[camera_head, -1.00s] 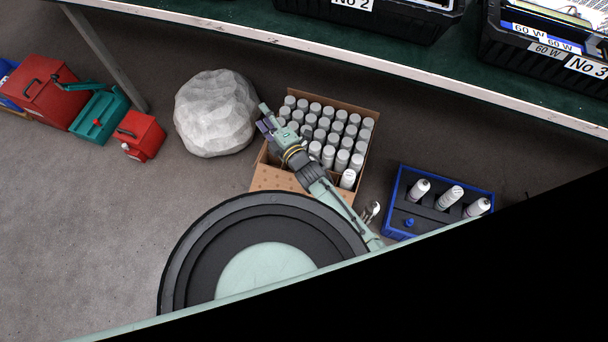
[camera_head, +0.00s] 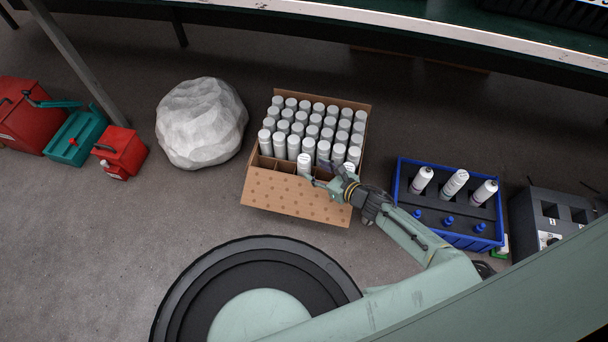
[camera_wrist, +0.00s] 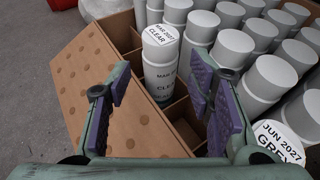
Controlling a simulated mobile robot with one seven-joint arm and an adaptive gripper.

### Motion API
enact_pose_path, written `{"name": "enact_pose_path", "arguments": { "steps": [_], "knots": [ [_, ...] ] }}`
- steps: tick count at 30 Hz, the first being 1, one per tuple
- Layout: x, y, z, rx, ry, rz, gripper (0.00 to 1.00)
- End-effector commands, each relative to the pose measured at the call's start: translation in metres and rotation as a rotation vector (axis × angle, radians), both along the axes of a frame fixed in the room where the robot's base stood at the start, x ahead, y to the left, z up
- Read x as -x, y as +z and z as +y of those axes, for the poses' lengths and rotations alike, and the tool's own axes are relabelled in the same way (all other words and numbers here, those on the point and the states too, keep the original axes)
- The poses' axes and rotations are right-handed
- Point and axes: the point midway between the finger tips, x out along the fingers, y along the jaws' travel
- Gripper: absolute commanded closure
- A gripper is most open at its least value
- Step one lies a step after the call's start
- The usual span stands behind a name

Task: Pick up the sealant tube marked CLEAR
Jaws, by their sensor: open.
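The sealant tube marked CLEAR (camera_wrist: 161,42) stands upright in a compartment of the cardboard box, its cap reading "MAR 2027 CLEAR". In the head view it is the white tube (camera_head: 304,161) standing at the front of the group. My gripper (camera_wrist: 157,88) is open, its purple-padded fingers on the near left and right of this tube in the wrist view. I cannot tell whether either finger touches it. In the head view my gripper (camera_head: 318,175) is low over the box's front. A tube marked GREY (camera_wrist: 280,143), dated JUN 2027, stands close by at the lower right.
The cardboard box (camera_head: 290,195) holds several other tubes behind, with empty compartments beside the CLEAR tube. A blue tray (camera_head: 448,235) with several items stands right. A pale rock (camera_head: 201,122) and red cans (camera_head: 120,152) lie left. A bench (camera_head: 420,25) spans the back.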

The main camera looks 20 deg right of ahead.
Motion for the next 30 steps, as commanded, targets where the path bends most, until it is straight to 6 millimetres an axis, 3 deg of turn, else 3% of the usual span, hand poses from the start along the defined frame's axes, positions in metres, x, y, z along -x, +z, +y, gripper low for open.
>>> {"name": "enact_pose_path", "arguments": {
  "steps": [12,20,30],
  "knots": [
    [-0.042,-0.023,0.017,-0.003,0.000,0.001,0.52],
    [-0.045,-0.023,0.017,-0.002,-0.002,0.001,0.52],
    [-0.045,-0.023,0.017,-0.002,-0.002,0.001,0.74]
  ]
}}
